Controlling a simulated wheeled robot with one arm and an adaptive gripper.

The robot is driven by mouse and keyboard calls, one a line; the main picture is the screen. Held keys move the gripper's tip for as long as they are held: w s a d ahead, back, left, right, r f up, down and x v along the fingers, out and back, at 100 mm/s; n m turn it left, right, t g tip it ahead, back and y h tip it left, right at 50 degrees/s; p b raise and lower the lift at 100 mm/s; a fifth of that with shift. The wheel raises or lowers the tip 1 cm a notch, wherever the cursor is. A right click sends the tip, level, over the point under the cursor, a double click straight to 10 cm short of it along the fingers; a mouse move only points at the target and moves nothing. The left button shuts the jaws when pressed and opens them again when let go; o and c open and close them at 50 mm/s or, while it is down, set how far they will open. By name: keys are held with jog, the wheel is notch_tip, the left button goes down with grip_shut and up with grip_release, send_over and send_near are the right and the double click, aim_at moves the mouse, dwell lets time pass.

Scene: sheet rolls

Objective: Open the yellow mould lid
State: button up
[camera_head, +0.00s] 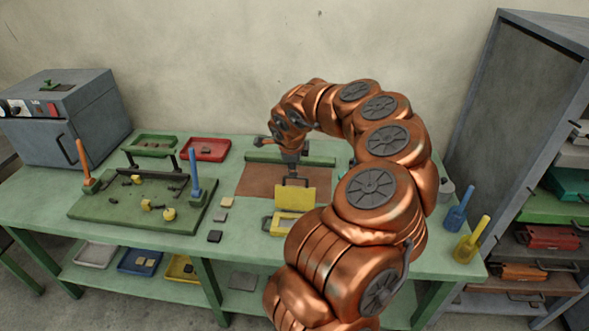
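The yellow mould sits near the front edge of the green table, partly hidden by my arm. Its yellow-rimmed base (268,223) shows at the left of my arm. The yellow lid (296,199) appears raised at the back of the base, standing steeply rather than lying flat. My gripper (293,181) points down just behind the lid's top edge, over the brown mat. Its fingers are small and dark here, and I cannot tell whether they touch the lid or how far apart they are.
A brown mat (256,180) and a green bar (318,161) lie behind the mould. Small square tiles (221,216) lie to its left. Further left is a green board (120,208) with upright handles. Blue (457,215) and yellow (473,240) handled tools stand at the right edge.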

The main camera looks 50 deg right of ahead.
jog(key=shift+s+a+r, duration=0.15)
jog(key=shift+a+r, duration=0.05)
jog(key=shift+r, duration=0.25)
dwell(0.4)
